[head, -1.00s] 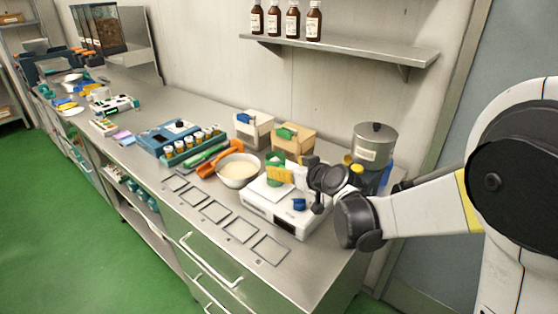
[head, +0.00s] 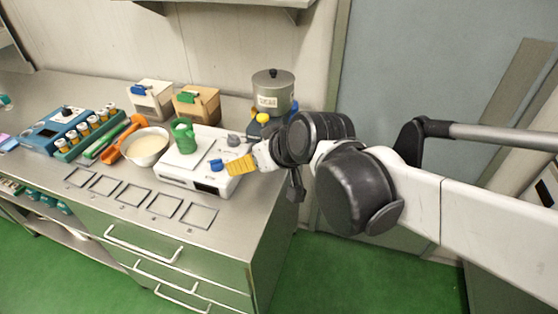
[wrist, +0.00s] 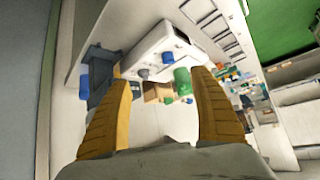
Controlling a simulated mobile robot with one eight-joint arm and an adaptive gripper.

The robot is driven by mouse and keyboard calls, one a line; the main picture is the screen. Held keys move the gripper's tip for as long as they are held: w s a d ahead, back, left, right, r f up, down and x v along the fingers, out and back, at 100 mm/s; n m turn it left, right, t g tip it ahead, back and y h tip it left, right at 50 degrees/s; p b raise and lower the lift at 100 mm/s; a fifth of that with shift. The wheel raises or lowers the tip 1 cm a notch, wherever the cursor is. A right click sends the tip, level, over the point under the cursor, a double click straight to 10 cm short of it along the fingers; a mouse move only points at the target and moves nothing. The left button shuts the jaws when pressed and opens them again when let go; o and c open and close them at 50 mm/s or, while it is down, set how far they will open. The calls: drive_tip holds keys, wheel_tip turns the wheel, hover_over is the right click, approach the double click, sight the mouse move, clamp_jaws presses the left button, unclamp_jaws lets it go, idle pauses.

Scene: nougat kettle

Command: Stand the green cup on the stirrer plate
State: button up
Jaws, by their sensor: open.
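The green cup (head: 184,135) stands upright on the top of the white stirrer plate (head: 192,160), towards its back left. In the wrist view the green cup (wrist: 183,80) shows beyond the right finger, with the white stirrer (wrist: 160,45) tilted in the picture. My gripper (head: 240,165), with yellow fingers, is at the right edge of the stirrer, apart from the cup. In the wrist view my gripper (wrist: 160,76) has its fingers wide apart with nothing held between them.
A blue knob (head: 216,164) and a grey knob (head: 233,140) are on the stirrer. A bowl (head: 147,147) stands at its left. A lidded pot (head: 273,92) and two boxes (head: 196,104) stand behind. Square outlines (head: 133,195) mark the counter's front.

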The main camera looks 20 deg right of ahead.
drive_tip(key=s+d+f+m+g+h, duration=0.1)
drive_tip(key=s+d+f+m+h, duration=0.1)
drive_tip(key=s+d, duration=0.4)
drive_tip(key=s, duration=0.5)
drive_tip(key=shift+s+d+f+m+g+h, duration=0.25)
drive_tip(key=shift+d+f+m+g+h, duration=0.05)
drive_tip(key=shift+d+m+g+h, duration=0.1)
